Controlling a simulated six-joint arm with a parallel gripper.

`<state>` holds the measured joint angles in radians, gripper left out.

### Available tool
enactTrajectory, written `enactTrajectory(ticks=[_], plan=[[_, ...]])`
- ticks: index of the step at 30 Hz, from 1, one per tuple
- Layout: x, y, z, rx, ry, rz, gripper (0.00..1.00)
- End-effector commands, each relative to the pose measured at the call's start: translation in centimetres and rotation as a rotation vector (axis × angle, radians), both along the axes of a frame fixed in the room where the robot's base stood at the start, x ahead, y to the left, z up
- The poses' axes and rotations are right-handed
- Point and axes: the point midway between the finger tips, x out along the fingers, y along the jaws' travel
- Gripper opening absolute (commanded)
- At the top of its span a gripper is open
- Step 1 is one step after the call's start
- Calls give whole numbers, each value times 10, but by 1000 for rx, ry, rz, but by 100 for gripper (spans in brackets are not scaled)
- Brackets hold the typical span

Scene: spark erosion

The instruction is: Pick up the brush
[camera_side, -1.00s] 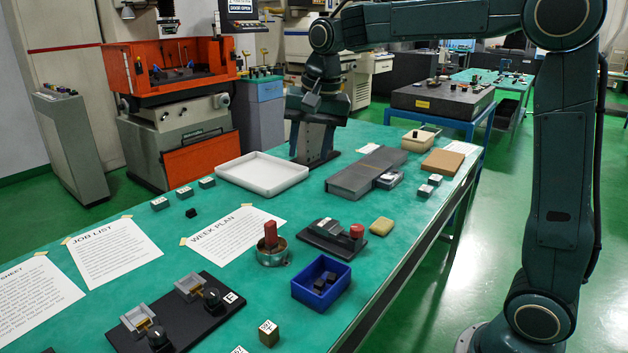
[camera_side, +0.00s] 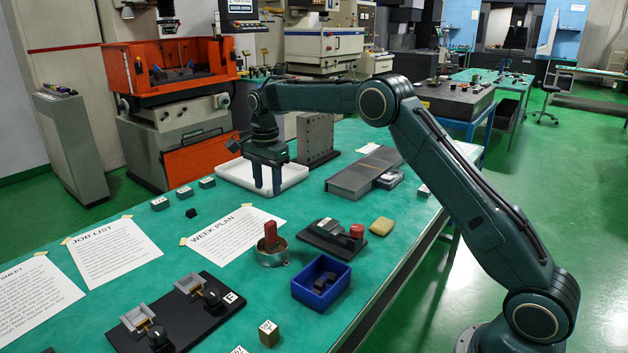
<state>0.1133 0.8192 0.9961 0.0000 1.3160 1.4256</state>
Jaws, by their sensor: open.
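My gripper (camera_side: 267,184) is open and empty, its two fingers pointing down in front of or over the white tray. A red upright piece (camera_side: 271,234) stands in a round metal cup (camera_side: 272,256) nearer the camera than my gripper. It may be the brush's handle; no bristles show, and the cup hides its lower end. My gripper is apart from it, farther back and higher.
The white tray (camera_side: 232,176) looks empty where visible. A tall grey block with holes (camera_side: 315,140) stands behind my gripper.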

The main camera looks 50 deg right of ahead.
Motion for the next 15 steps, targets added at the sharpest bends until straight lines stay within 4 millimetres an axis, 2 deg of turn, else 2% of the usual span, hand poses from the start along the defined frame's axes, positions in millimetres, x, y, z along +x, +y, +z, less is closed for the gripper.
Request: enactTrajectory(ticks=[3,11,15], plan=[[4,-2,-8,1,9,-27,45],[5,-2,-12,1,11,-34,45],[5,-2,-19,2,12,-33,45]])
